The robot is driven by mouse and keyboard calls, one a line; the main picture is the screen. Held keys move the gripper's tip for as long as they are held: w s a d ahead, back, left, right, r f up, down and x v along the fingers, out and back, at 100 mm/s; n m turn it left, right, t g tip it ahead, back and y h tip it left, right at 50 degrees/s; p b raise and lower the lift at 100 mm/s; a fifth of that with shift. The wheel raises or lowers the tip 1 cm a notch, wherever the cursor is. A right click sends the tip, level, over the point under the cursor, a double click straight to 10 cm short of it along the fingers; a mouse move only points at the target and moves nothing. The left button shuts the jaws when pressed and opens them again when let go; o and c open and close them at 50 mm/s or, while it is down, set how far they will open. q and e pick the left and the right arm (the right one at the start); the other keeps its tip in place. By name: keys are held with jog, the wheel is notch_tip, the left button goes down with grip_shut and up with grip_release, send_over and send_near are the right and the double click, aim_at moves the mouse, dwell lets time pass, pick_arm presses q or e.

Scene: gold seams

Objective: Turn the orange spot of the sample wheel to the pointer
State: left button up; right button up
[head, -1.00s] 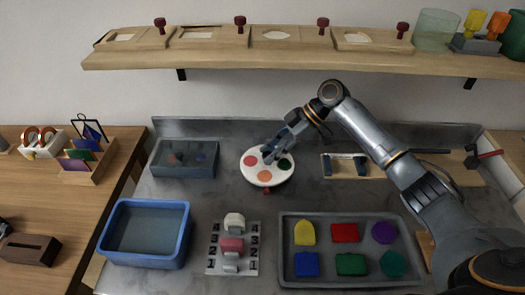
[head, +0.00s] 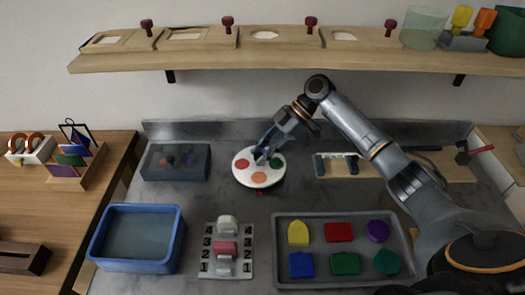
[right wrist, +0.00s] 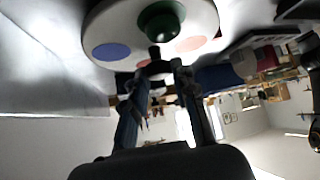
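The sample wheel (head: 246,178) is a round white disc on the grey bench in the head view. Its orange spot (head: 259,177) faces the front, close behind the small red pointer (head: 260,193) at the rim. A red spot (head: 242,163) is at the left and a green spot (head: 276,163) at the right. My right gripper (head: 262,159) reaches down to the middle of the wheel and hides part of it. In the right wrist view the fingers (right wrist: 156,70) are apart at the wheel, with a dark peg between them; whether they clamp it is unclear. My left gripper is not in view.
A blue bin (head: 135,266), a numbered block (head: 212,262) and a grey tray of coloured shapes (head: 320,279) stand in front. A clear-lidded box (head: 175,162) is left of the wheel and a wooden rack (head: 340,166) right. A shelf (head: 290,60) hangs above.

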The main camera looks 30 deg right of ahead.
jog(key=o, duration=0.4)
jog(key=v, duration=0.7)
jog(key=shift+d+r, duration=0.2)
jog(key=shift+d, duration=0.05)
